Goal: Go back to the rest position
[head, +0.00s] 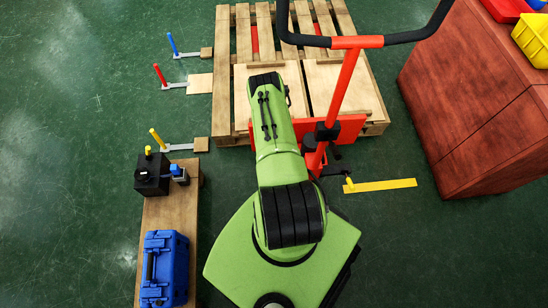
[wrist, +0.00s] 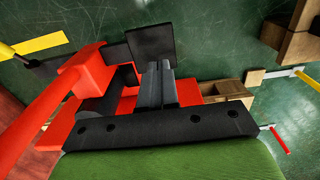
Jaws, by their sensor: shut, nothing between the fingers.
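In the wrist view, the two grey fingers of my gripper (wrist: 159,82) are together with nothing between them. A dark square plate (wrist: 150,42) shows just beyond their tips; I cannot tell what it belongs to. In the head view, my green arm reaches up toward the wooden pallet, and its end hides the gripper. The arm appears over the left side of the red pallet jack (head: 345,85). Red parts of the jack (wrist: 85,72) also show left of the fingers in the wrist view. I cannot tell whether anything touches.
The wooden pallet (head: 243,40) lies at the top. A board at lower left (head: 183,215) bears a blue toolbox (head: 166,262) and a black box (head: 151,175). Coloured posts stand at left. A yellow bar (head: 385,185) and reddish cabinet (head: 470,110) are right. Left floor is clear.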

